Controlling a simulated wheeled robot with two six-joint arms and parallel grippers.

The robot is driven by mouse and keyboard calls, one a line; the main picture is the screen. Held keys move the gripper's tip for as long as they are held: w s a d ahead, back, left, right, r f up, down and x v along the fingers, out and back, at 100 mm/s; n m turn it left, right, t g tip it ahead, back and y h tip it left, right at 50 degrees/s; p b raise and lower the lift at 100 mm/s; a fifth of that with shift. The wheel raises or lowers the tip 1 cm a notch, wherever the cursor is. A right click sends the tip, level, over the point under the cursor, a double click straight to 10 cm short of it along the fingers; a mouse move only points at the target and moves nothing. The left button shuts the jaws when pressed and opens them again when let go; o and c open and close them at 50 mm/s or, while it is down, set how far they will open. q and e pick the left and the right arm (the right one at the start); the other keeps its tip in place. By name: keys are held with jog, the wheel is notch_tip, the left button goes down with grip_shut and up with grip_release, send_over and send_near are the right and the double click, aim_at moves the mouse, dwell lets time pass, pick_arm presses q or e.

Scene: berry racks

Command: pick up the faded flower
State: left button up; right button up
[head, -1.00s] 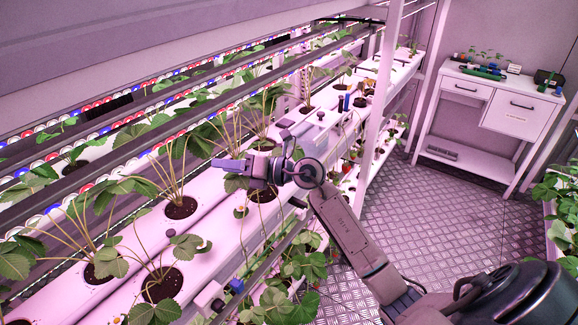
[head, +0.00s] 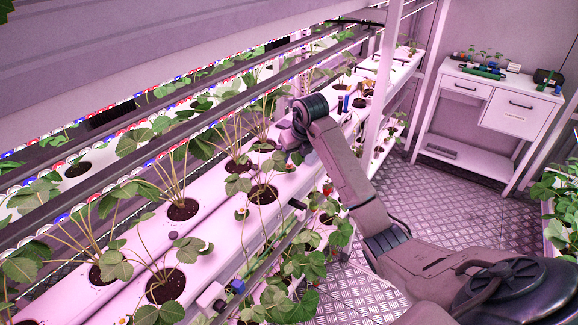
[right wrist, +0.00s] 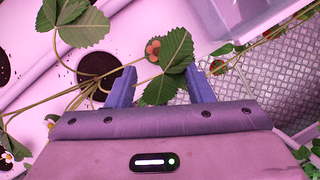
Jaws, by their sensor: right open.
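The faded flower (right wrist: 153,50), small and orange-brown, shows in the right wrist view. It lies against a green leaf (right wrist: 168,68) just beyond the fingertips and between their lines. My right gripper (right wrist: 160,70) is open, its two bluish fingers apart with the leaf partly between them. I cannot tell whether the leaf touches a finger. In the head view my right gripper (head: 288,142) is among the plants over the white trough, partly hidden by its own wrist. I cannot make out the faded flower there. My left gripper is not in view.
Strawberry plants grow from dark holes in white troughs (head: 215,228). A white flower (right wrist: 8,156) is at lower left of the wrist view. A rack post (head: 383,90) stands just right of my arm. A white cabinet (head: 512,112) stands at the back; the metal floor (head: 440,215) is clear.

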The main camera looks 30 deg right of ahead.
aim_at(289, 165)
jog(key=p+x, duration=0.3)
jog(key=x, duration=0.2)
jog(key=shift+w+a+r+p, duration=0.1)
jog(key=shift+w+a+p, duration=0.1)
jog(key=shift+p, duration=0.2)
jog(key=shift+w+f, duration=0.15)
jog(key=shift+f, duration=0.35)
jog(key=c, duration=0.9)
